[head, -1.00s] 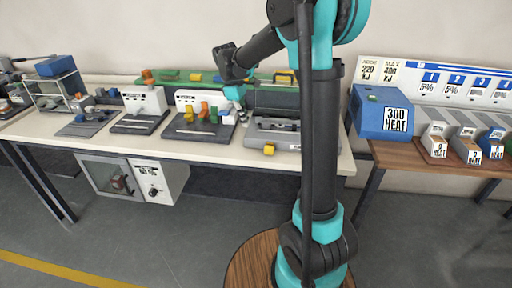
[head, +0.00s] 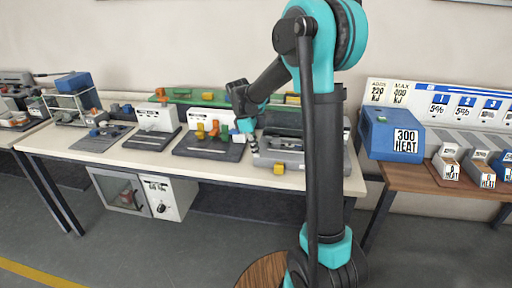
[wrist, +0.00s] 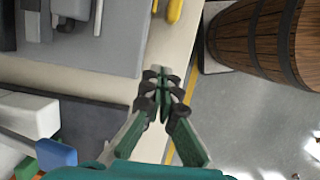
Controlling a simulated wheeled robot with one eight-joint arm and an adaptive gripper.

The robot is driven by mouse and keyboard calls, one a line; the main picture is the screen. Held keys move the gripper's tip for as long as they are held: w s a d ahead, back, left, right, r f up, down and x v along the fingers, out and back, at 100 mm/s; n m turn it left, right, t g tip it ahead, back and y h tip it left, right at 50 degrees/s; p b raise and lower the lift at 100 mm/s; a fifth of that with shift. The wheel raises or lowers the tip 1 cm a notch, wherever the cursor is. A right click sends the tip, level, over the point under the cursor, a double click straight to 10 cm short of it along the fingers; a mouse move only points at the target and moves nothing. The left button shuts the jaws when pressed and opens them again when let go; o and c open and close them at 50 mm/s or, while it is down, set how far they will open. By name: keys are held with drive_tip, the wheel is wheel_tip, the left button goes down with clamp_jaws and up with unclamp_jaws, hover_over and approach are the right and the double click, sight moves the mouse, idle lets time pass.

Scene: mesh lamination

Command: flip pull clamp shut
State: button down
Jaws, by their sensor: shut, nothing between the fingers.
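No part shows clearly as the pull clamp. A grey metal fixture (head: 270,158) lies on the bench with a yellow handle (head: 279,169) at its front edge. In the wrist view the fixture (wrist: 115,38) fills the top left and the yellow handle (wrist: 174,11) sticks out at the top. My gripper (head: 252,146) is at the fixture's left end in the head view. In the wrist view my gripper (wrist: 163,78) is shut and empty, over the bench's front edge, apart from the yellow handle. My arm hides part of the fixture's right side.
The bench (head: 225,177) carries several other fixtures to the left, the nearest with a white panel (head: 209,117) and colored blocks. A green rail (head: 200,97) runs behind. A blue heater box (head: 392,133) stands on the right table. The bench's front strip is partly bare.

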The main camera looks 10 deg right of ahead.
sight(283, 165)
drive_tip(key=x, duration=0.5)
drive_tip(key=shift+d+f, duration=0.1)
drive_tip(key=shift+f, duration=0.1)
drive_tip(key=d, duration=0.1)
drive_tip(key=s+d, duration=0.1)
drive_tip(key=d, duration=0.1)
drive_tip(key=shift+f, duration=0.15)
drive_tip(key=shift+s+d, duration=0.2)
drive_tip(key=shift+d, duration=0.25)
drive_tip(key=d, duration=0.1)
drive_tip(key=s+d, duration=0.1)
drive_tip(key=d, duration=0.3)
drive_tip(key=shift+s+d, duration=0.15)
drive_tip(key=shift+s, duration=0.2)
drive_tip(key=a, duration=0.2)
drive_tip(key=w+a, duration=0.1)
drive_tip(key=a, duration=0.1)
drive_tip(key=shift+w+a, duration=0.15)
drive_tip(key=shift+w, duration=0.05)
drive_tip(key=v, duration=1)
